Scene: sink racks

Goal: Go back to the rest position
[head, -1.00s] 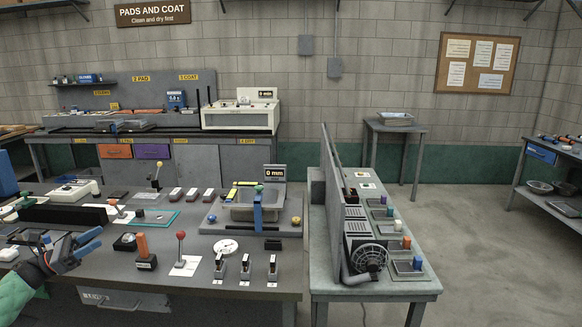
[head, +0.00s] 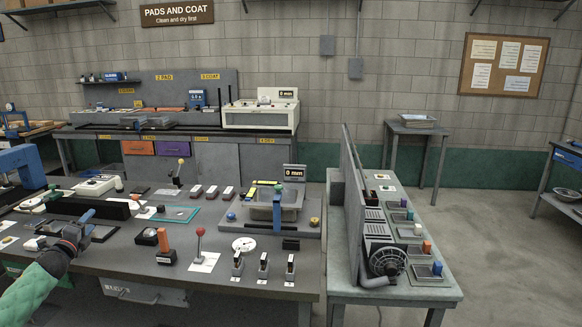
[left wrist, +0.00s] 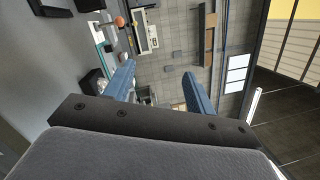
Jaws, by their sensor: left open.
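My left gripper (head: 84,222) is at the lower left of the head view, above the left part of the grey workbench (head: 150,262). Its arm has a green sleeve. In the left wrist view its two blue fingers (left wrist: 160,88) stand apart with nothing between them. My right gripper is in neither view.
A red-knobbed lever (head: 200,242) and an orange-handled tool (head: 164,245) stand near the bench's front. A metal sink (head: 276,206) is set at the bench's right. A side table (head: 420,292) with a blower (head: 385,262) and small trays stands further right. Open floor lies beyond it.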

